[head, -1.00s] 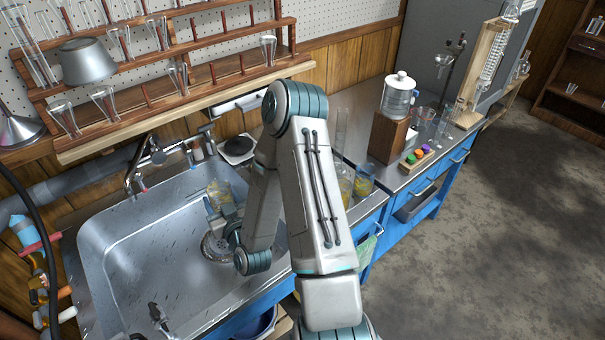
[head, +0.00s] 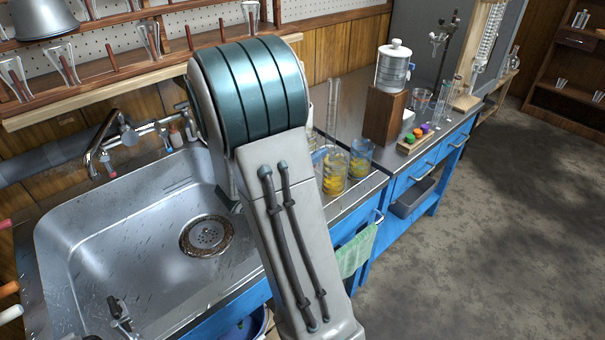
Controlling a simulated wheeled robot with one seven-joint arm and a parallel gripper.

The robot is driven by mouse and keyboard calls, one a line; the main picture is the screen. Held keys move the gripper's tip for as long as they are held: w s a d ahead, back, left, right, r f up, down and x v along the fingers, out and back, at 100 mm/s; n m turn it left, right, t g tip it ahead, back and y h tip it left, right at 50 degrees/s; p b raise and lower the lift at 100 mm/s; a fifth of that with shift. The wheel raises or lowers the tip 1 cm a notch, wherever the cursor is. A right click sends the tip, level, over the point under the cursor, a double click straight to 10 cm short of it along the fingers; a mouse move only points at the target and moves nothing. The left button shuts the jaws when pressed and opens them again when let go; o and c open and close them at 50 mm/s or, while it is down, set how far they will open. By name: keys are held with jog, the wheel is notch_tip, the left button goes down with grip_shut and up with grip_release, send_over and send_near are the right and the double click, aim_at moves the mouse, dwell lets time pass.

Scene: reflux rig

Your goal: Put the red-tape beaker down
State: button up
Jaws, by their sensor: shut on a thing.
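My gripper and whatever it holds are hidden behind my own arm, which fills the middle of the head view. No red tape can be made out on any glass. Two clear beakers with yellow contents stand upright on the steel counter just right of my arm: a front one (head: 333,172) and one behind it to the right (head: 360,159), with a bluish upper band. A small light-blue piece shows at the front beaker's left edge; I cannot tell what it belongs to.
The steel sink (head: 120,245) on the left looks empty around its drain (head: 207,236). A tall glass cylinder (head: 333,105), a wooden block with a water container (head: 393,68), and a rack of coloured stoppers (head: 416,138) stand on the counter. A glassware shelf (head: 100,85) hangs above the sink.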

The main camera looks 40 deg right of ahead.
jog(key=shift+s+d+f+m+g+b, duration=0.2)
jog(key=shift+s+m+g+b, duration=0.1)
jog(key=shift+s+m+g, duration=0.35)
jog(key=shift+s+f, duration=0.2)
jog(key=shift+f, duration=0.1)
notch_tip(320, 180, down, 9)
jog(key=b, duration=0.9)
jog(key=shift+f, duration=0.1)
jog(key=shift+f, duration=0.1)
jog(key=o, duration=1.1)
